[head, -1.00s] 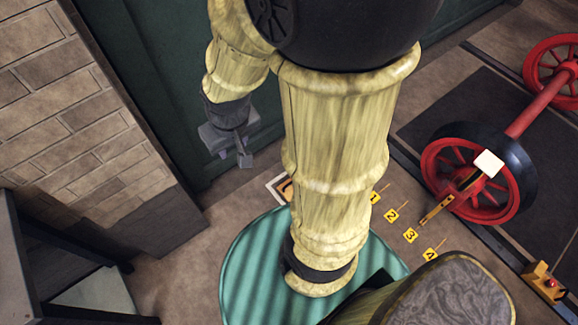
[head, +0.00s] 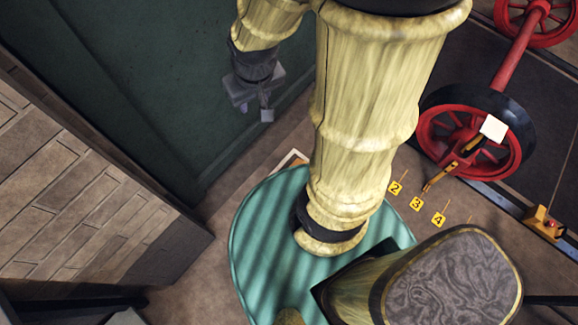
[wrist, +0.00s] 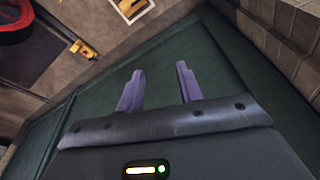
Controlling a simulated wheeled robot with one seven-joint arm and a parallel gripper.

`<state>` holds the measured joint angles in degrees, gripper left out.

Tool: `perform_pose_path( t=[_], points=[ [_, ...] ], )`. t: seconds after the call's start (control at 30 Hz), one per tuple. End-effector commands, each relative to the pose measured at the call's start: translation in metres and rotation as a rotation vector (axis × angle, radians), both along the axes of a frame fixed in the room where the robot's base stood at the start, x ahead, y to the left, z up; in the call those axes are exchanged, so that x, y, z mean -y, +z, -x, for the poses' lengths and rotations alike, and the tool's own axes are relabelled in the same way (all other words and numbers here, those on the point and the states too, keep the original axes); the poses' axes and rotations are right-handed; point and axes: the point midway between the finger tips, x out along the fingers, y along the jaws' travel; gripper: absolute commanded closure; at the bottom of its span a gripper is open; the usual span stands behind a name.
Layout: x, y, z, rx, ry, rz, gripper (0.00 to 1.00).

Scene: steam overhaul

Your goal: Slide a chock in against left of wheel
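The wheel (head: 519,110) is red-spoked with a black tyre and stands on a rail at the right of the head view. Part of it shows at the top left of the wrist view (wrist: 14,28). A yellow block with a red spot (head: 541,224) sits on the rail to the right of the wheel, apart from it; I cannot tell whether it is a chock. A similar yellow block shows in the wrist view (wrist: 83,49). My gripper (wrist: 159,74) is open and empty, its two fingers apart. In the head view my gripper (head: 267,112) is far left of the wheel, near the green wall.
Yellow number markers (head: 416,204) stand on the floor left of the wheel. A white-bordered panel (wrist: 131,9) lies on the floor. A brick wall (head: 75,190) is at the left, a green wall (head: 150,90) behind my gripper. A red axle (head: 519,55) leads to another wheel.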

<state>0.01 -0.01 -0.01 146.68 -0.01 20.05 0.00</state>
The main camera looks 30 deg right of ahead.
Motion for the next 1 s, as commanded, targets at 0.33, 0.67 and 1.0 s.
perform_pose_path(
  t=[0.33, 0.67, 1.0],
  points=[
    [0.0, -0.003, -0.001, -0.001, -0.003, -0.001, 0.56],
    [0.013, -0.087, -0.033, -0.029, -0.126, -0.019, 0.56],
    [0.037, -0.219, -0.081, -0.066, -0.336, -0.05, 0.56]
  ],
)
